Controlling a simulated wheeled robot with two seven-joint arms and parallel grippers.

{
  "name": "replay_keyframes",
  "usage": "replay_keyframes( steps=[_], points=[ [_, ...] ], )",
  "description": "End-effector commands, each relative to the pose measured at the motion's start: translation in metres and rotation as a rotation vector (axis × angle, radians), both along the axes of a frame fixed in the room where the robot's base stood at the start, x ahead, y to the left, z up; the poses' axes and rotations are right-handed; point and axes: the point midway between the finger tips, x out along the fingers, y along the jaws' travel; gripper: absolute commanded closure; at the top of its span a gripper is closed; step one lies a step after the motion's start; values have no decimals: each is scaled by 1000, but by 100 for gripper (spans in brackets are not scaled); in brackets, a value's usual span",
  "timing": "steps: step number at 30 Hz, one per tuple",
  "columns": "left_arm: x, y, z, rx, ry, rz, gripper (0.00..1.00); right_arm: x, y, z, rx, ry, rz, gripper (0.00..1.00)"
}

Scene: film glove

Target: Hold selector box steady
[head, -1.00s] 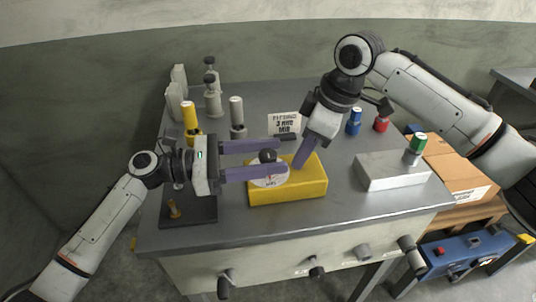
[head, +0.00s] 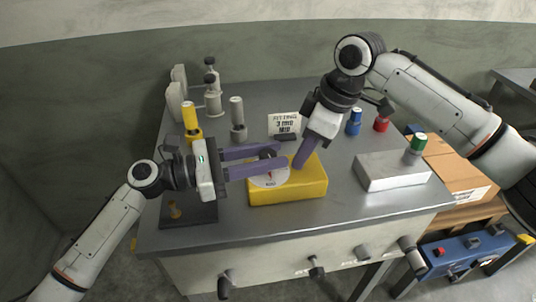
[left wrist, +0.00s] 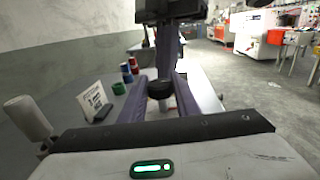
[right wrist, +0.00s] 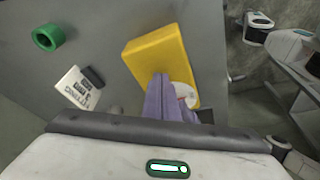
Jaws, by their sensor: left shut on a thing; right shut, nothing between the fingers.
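The yellow selector box (head: 300,192) sits flat near the table's front middle, with a white round dial (head: 268,178) on top. My left gripper (head: 283,157) reaches over it from the left and is shut on the black knob (left wrist: 159,89) above the dial; in the head view its fingers hide most of the knob. My right gripper (head: 299,161) is shut and empty, pointing down with its fingertips at the box's top, right of the dial. In the right wrist view its fingers (right wrist: 161,85) overlap the box (right wrist: 158,52); contact is unclear.
A metal block (head: 392,172) stands right of the box. A white sign (head: 284,123), a blue cylinder (head: 354,122) and a red one (head: 381,123) stand behind. A yellow-topped post (head: 191,118) and a grey post (head: 237,115) stand left. Knobs line the table's front.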

Motion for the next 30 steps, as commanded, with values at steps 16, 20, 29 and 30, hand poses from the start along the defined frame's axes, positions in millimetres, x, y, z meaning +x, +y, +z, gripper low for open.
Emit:
replay_keyframes(
  steps=[16, 20, 29, 30],
  points=[
    [-5, -5, -5, 0, 6, 354, 94, -3, -1, -9, -9, 14, -1, 100],
    [-5, -6, -4, -6, 5, 418, 94, -3, -1, -9, -8, 14, 0, 100],
    [-5, -8, 0, -11, 0, 521, 94, -3, 0, -8, -6, 12, 0, 100],
    [-5, -7, 0, -10, 0, 530, 94, -3, 0, -8, -6, 12, 0, 100]
  ],
)
